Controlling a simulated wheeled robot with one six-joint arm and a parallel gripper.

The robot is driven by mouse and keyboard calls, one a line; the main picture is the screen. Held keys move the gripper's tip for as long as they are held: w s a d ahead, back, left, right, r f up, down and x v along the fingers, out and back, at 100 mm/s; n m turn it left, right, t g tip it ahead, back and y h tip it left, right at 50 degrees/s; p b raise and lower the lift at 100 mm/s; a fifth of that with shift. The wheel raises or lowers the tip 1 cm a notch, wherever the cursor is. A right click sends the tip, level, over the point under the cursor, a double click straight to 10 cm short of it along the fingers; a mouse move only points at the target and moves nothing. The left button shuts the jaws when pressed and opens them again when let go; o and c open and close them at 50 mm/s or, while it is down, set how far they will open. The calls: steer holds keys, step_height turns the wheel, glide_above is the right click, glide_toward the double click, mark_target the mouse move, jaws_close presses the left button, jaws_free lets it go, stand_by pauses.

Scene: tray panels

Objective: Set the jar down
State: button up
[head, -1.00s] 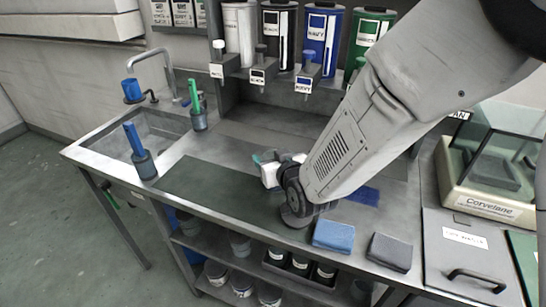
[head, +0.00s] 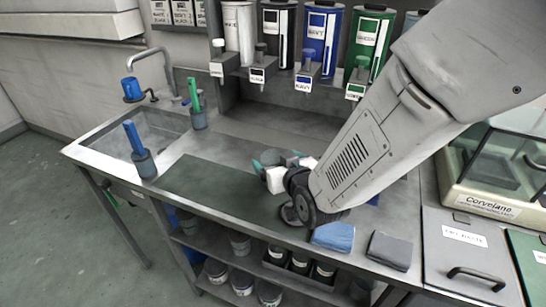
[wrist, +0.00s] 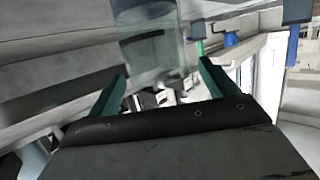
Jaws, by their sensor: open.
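A clear, see-through jar (wrist: 148,40) shows in the wrist view, just beyond and between the two teal fingertips of my gripper (wrist: 162,70). The fingers are spread, with a gap on each side of the jar, and do not appear to grip it. In the head view my gripper (head: 276,163) is low over the steel counter, near the right end of the dark green mat (head: 215,190). The jar is hard to make out there, partly hidden by the gripper, and its contact with the counter is unclear.
A sink (head: 150,130) with blue and green handled tools in cups lies left. Labelled dispensers (head: 320,40) line the back wall. A glass-sided case (head: 495,170) stands right. The mat's left part is clear.

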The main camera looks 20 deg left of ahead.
steer(key=v, duration=0.8)
steer(key=shift+s, duration=0.15)
steer(key=shift+d+r, duration=0.1)
